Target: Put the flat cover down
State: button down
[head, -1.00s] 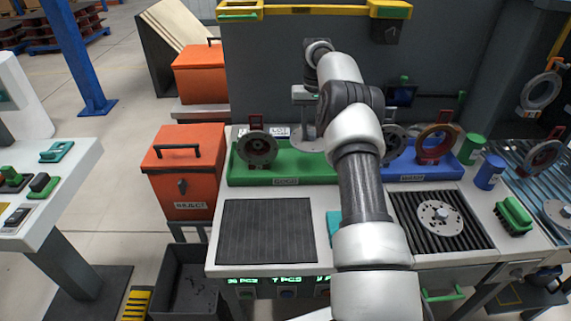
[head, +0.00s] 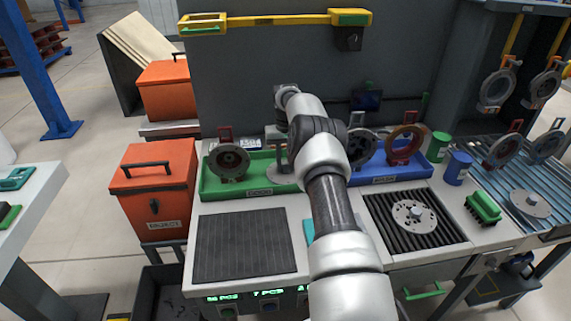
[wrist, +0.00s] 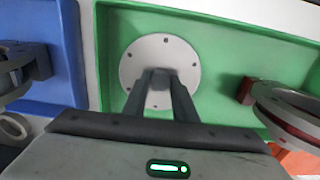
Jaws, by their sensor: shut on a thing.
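The flat cover (head: 281,177) is a pale grey round disc with small holes around its edge. My gripper (head: 277,146) is shut on its central knob from above. In the wrist view the cover (wrist: 137,62) lies between me and the green tray (wrist: 220,70), at the end nearest the blue tray. The disc looks roughly level at the right end of the green tray (head: 215,194) in the head view. I cannot tell whether it touches the tray floor. The fingers (wrist: 160,88) hide the knob and part of the disc.
A dark ringed part (head: 229,161) stands at the green tray's left. The blue tray (head: 372,178) to the right holds round parts. Another disc (head: 402,212) lies on the black ribbed mat (head: 385,226). The dark ribbed pad (head: 245,245) is bare. An orange reject bin (head: 150,205) stands left.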

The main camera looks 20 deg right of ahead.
jog(key=shift+f, duration=0.1)
jog(key=c, duration=1.4)
grip_release()
jog(key=shift+c, duration=0.2)
